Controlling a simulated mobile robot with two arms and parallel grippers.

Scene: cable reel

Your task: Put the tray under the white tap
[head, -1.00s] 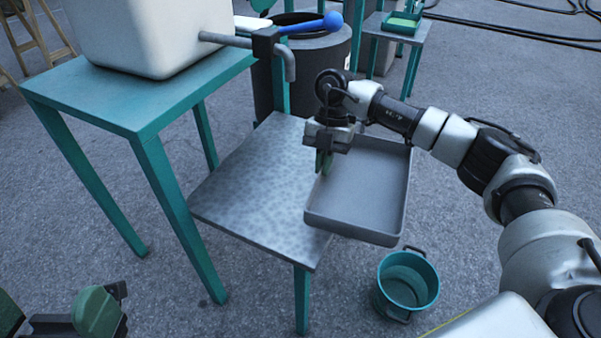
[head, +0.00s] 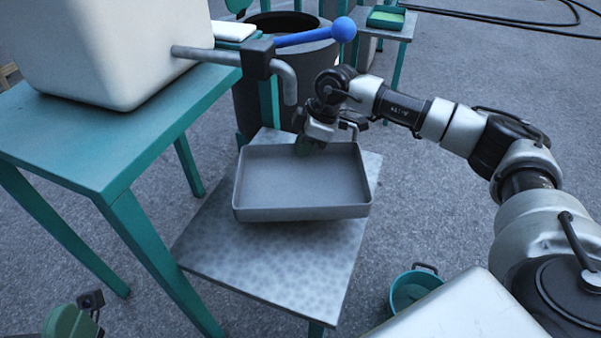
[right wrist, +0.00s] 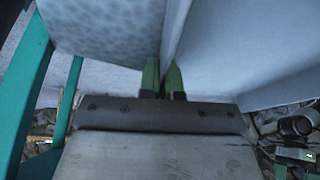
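The grey rectangular tray (head: 303,183) is over the low speckled table (head: 270,270) in the head view. A shadow shows below its near edge, and it looks slightly raised. My right gripper (head: 308,145) is at the tray's far rim. In the right wrist view, its green fingers (right wrist: 163,77) are closed around the tray wall. The tap's grey spout (head: 289,88), with a blue lever (head: 315,36), comes from the white tank (head: 125,45).
The teal table (head: 110,140) bears the tank, left of the low table. A dark barrel (head: 312,70) stands behind. A teal bucket (head: 412,287) is on the floor at right, partly hidden by my body. The low table's front is bare.

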